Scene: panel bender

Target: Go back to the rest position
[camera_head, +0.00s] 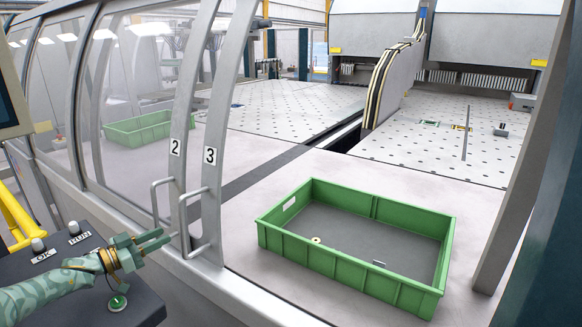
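My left arm comes in from the lower left in a green patterned cover. Its gripper (164,237) points right, above the dark control console (125,311) and left of the sliding door's handles. Its two green fingers look a little apart, with nothing seen between them. My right gripper is not in view.
The console has OK (38,245) and RUN (74,228) buttons and a green button (117,302) below my gripper. Door frames 2 and 3 with a handle (195,226) stand close by. A green crate (345,264) holding small parts sits beyond. Another crate (140,130) is behind the glass.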

